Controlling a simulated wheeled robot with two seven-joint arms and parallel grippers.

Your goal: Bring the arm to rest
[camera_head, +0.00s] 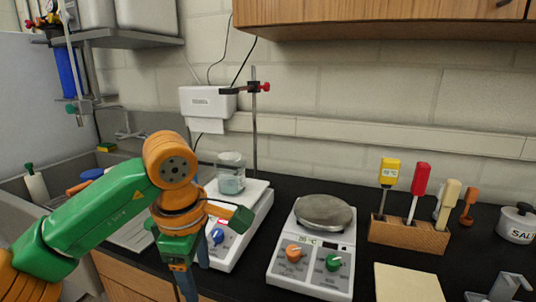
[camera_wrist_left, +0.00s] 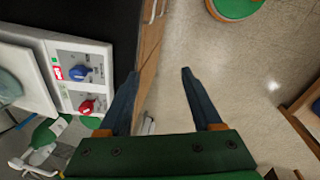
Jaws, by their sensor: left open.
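My left arm (camera_head: 95,220), green and orange, comes in from the left and bends down at its wrist. My left gripper (camera_head: 191,284) hangs pointing down in front of the counter's front edge, left of the middle. In the left wrist view the two dark blue fingers of the gripper (camera_wrist_left: 158,72) stand apart with nothing between them, over the floor beside the counter edge. My right gripper is in neither view.
A white stirrer (camera_head: 240,230) with a glass beaker (camera_head: 231,174) stands just behind my gripper. A hot plate (camera_head: 316,255) and a wooden tool block (camera_head: 408,234) are further right. A grey sink (camera_head: 60,178) lies at the left. The floor (camera_wrist_left: 225,85) below is open.

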